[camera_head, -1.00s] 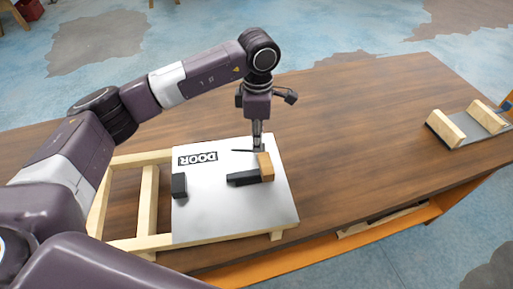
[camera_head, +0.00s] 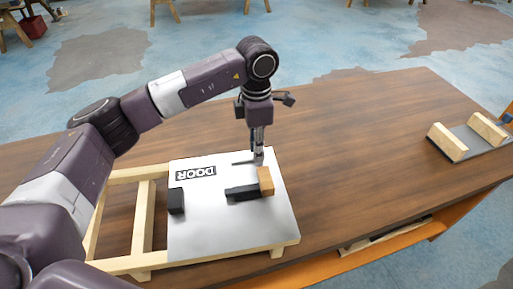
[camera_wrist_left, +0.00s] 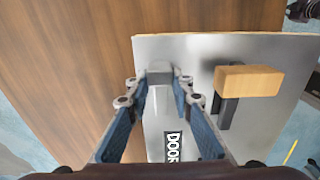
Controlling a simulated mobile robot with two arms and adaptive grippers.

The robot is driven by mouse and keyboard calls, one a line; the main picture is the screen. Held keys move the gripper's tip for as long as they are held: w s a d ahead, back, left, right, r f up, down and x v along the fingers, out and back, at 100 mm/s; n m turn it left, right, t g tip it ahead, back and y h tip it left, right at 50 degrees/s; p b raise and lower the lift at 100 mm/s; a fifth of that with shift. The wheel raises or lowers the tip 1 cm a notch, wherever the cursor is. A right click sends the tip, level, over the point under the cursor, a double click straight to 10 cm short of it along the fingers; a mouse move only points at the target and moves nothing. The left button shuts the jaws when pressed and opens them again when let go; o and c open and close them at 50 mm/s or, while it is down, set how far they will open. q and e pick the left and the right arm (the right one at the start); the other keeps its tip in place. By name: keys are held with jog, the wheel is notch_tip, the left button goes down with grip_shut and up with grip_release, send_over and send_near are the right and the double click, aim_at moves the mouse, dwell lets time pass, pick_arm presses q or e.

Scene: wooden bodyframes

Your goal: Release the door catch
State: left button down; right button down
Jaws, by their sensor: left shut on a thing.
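The door panel (camera_head: 225,220) is a pale metal plate labelled DOOR, lying on a wooden frame (camera_head: 143,222). My left gripper (camera_head: 258,160) points down at the panel's far right corner. In the left wrist view, its fingers (camera_wrist_left: 160,88) are shut on a small grey block (camera_wrist_left: 160,72) at the panel's edge, apparently the door catch. In the head view the fingers hide this block. A wooden block (camera_head: 265,181) on a black bar (camera_head: 241,193) sits just nearer than the gripper, apart from it.
A small black block (camera_head: 176,200) stands on the panel's left side. A grey plate with two wooden blocks (camera_head: 467,141) lies at the table's right end. The brown tabletop (camera_head: 350,150) between them is clear.

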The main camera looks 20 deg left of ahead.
pick_arm(q)
jog(key=c, duration=1.7)
grip_release()
jog(key=shift+r, duration=0.1)
notch_tip(320, 180, up, 12)
jog(key=shift+f, duration=0.1)
